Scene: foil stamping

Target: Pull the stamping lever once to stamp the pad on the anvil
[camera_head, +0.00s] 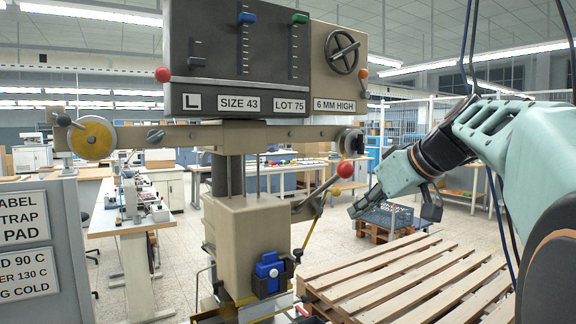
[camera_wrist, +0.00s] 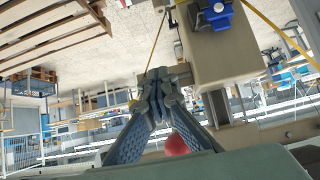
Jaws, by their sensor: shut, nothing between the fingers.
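The stamping press (camera_head: 245,230) stands at the centre of the head view, with a beige column and a dark control head. A lever (camera_head: 318,193) with a red ball knob (camera_head: 344,170) slants up to the right from its side. My gripper (camera_head: 356,209) is shut and empty, just right of and below this knob, apparently apart from it. In the wrist view, the closed fingers (camera_wrist: 157,80) meet at their tips, and a red ball (camera_wrist: 177,144) shows near their base. A blue clamp-like part (camera_head: 269,270) sits low on the press front. I cannot make out the pad or the anvil.
A slatted wooden pallet surface (camera_head: 420,285) lies at the lower right. A grey panel with labels (camera_head: 30,240) stands at the left. A blue crate (camera_head: 385,215) is behind my gripper.

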